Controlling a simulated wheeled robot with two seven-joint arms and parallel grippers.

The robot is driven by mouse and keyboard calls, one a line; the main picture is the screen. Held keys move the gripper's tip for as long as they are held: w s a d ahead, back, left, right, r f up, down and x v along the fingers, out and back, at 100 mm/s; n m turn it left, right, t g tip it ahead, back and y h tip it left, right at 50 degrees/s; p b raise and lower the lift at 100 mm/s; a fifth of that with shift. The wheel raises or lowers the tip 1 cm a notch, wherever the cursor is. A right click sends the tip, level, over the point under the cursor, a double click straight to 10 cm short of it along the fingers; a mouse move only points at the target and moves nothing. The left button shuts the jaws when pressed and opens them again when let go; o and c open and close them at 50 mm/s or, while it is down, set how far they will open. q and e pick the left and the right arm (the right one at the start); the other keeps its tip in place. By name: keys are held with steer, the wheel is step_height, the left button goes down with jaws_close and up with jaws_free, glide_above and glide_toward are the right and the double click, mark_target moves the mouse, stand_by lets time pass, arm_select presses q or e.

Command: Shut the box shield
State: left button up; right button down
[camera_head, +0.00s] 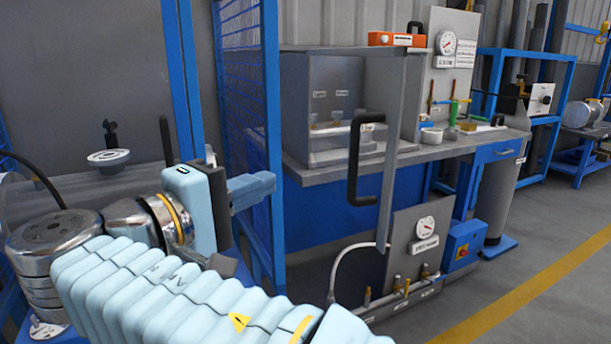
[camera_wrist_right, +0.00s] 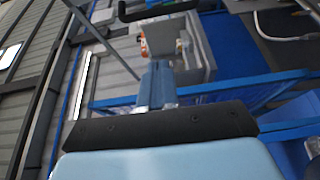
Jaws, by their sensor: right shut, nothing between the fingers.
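The box (camera_head: 335,112) is a grey case on the workbench, with its front open so that fittings inside show. Its shield (camera_head: 392,155) stands swung out from the right side of the box, seen nearly edge-on. A black bar handle (camera_head: 353,160) sticks out to the left of the shield. My right gripper (camera_head: 262,187) is shut and empty, to the left of the handle and apart from it. In the right wrist view the shut fingers (camera_wrist_right: 157,85) point up the picture, and a black handle (camera_wrist_right: 158,10) shows beyond them. My left gripper is not in view.
A blue mesh guard (camera_head: 245,100) stands close behind my right gripper. An orange device (camera_head: 396,39) sits on top of the box. A gauge panel (camera_head: 418,240) with a white hose stands under the bench. The floor with a yellow line (camera_head: 530,285) is clear at the right.

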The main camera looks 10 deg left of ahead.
steer(key=s+d+x, duration=0.1)
steer(key=d+x, duration=0.1)
steer(key=x, duration=1)
steer(key=shift+d+f, duration=0.15)
steer(key=shift+d, duration=0.2)
